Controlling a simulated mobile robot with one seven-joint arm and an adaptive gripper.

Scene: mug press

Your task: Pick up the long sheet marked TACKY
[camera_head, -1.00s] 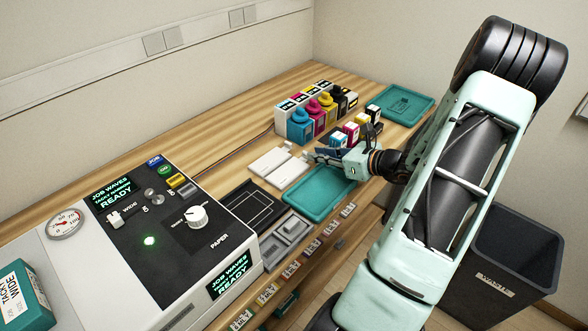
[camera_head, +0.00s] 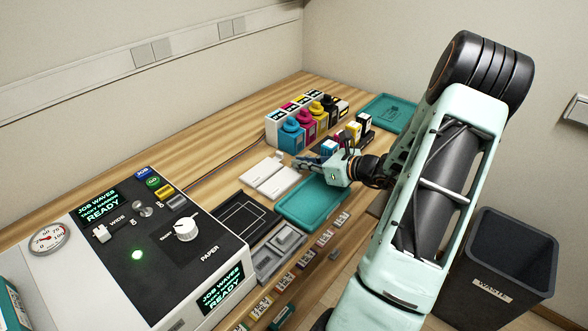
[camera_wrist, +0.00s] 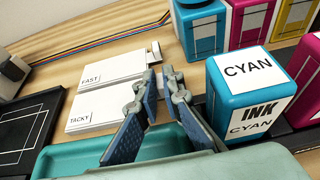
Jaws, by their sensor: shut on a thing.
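Two long white pieces lie side by side on the wooden table. The one marked TACKY (camera_wrist: 88,110) is nearer the teal tray in the wrist view; the one marked FAST (camera_wrist: 112,70) is beyond it. In the head view, the TACKY piece (camera_head: 280,182) lies left of my gripper (camera_head: 309,163). My gripper's blue-padded fingers (camera_wrist: 160,82) are close together at the right end of the TACKY piece. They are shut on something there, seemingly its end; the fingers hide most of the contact. The TACKY piece looks flat on the table.
A cyan ink box (camera_wrist: 247,98) stands close right of my fingers. Ink bottles (camera_head: 291,136) stand behind. A teal tray (camera_head: 312,203) lies in front, a black frame (camera_head: 243,217) to the left. The press (camera_head: 128,245) and a waste bin (camera_head: 506,262) flank the area.

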